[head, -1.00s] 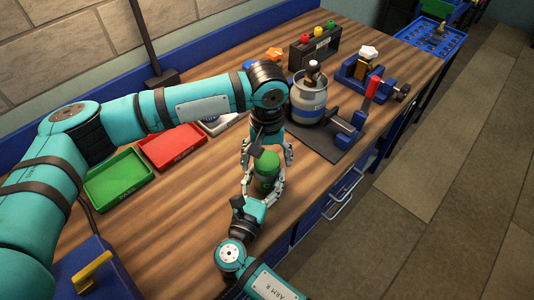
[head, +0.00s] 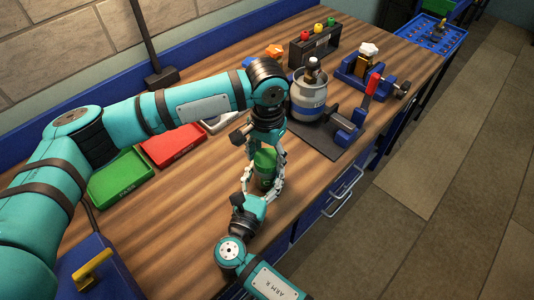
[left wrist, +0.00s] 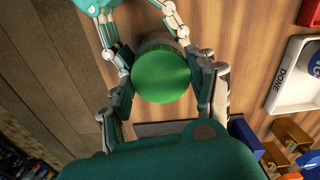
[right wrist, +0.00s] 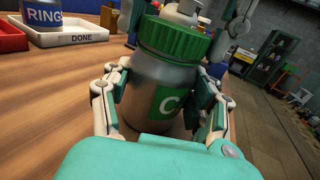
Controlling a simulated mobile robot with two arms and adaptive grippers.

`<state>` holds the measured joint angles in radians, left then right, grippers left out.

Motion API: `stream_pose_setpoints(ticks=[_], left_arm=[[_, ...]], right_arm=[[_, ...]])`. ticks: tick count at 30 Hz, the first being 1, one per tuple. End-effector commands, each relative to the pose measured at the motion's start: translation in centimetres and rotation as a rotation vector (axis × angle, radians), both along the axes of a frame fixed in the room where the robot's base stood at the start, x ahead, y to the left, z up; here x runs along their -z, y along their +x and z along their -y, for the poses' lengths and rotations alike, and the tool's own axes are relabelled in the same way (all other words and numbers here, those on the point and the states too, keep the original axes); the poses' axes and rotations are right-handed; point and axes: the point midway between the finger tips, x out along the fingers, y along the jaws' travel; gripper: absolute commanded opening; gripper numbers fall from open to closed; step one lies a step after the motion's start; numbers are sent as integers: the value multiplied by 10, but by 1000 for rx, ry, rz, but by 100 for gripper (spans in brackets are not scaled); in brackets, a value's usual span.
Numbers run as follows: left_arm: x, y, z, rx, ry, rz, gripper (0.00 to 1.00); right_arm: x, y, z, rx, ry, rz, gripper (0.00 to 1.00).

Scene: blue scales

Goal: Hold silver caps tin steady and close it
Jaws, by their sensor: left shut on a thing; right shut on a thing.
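The silver caps tin (right wrist: 150,85) stands upright on the wooden bench with a green label showing a "C". Its green ridged lid (right wrist: 172,38) sits on top; whether it is fully tight I cannot tell. The lid also shows from above in the left wrist view (left wrist: 162,70). My left gripper (head: 264,151) points down from above and is shut on the lid, a finger on each side. My right gripper (head: 263,186) comes from the near side and is shut around the tin's body. The fingers hide part of the tin in the head view.
The red tray (head: 172,146), green tray (head: 120,178) and white DONE tray (right wrist: 82,38) lie to the left. The bench's front edge is close on the right.

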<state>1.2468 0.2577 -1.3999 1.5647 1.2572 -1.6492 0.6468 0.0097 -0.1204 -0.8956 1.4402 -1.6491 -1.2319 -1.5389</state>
Motion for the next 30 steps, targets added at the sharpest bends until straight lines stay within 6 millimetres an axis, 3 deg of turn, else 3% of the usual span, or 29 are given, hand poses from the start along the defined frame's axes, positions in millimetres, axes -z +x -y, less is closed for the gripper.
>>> stream_pose_setpoints(ticks=[12, 14, 18, 19, 25, 30], left_arm=[[1, 1, -2, 894, 3, 1, 20], [1, 1, -2, 981, 3, 1, 20], [1, 1, -2, 979, 4, 2, 20], [1, 1, -2, 979, 4, 2, 60], [1, 1, -1, 978, 3, 1, 85], [1, 1, -1, 978, 1, 2, 85]], right_arm=[[0, 0, 1, 5, 1, 0, 0], [0, 0, 2, 5, 1, 0, 0], [0, 0, 2, 5, 1, 0, 0], [0, 0, 2, 5, 1, 0, 0], [0, 0, 1, 3, 1, 0, 0], [0, 0, 1, 2, 0, 0, 0]])
